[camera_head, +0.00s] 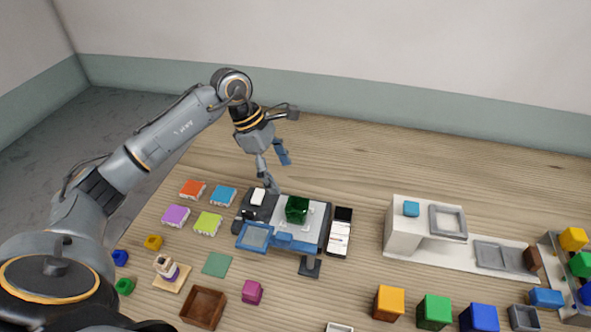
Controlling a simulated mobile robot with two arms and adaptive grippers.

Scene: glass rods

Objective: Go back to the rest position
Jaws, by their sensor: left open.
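My left arm comes in from the left and bends down over the back of the wooden table (345,165). My left gripper (280,175) is open, its fingers apart, with nothing seen between them. My right gripper does not show. No glass rod can be made out.
Orange, blue, purple and lime tiles (208,224) lie left of the device. A brown box (204,307) and a magenta block (251,292) are in front. A white stand (407,233) and several coloured cubes (434,311) are right. The back of the table is clear.

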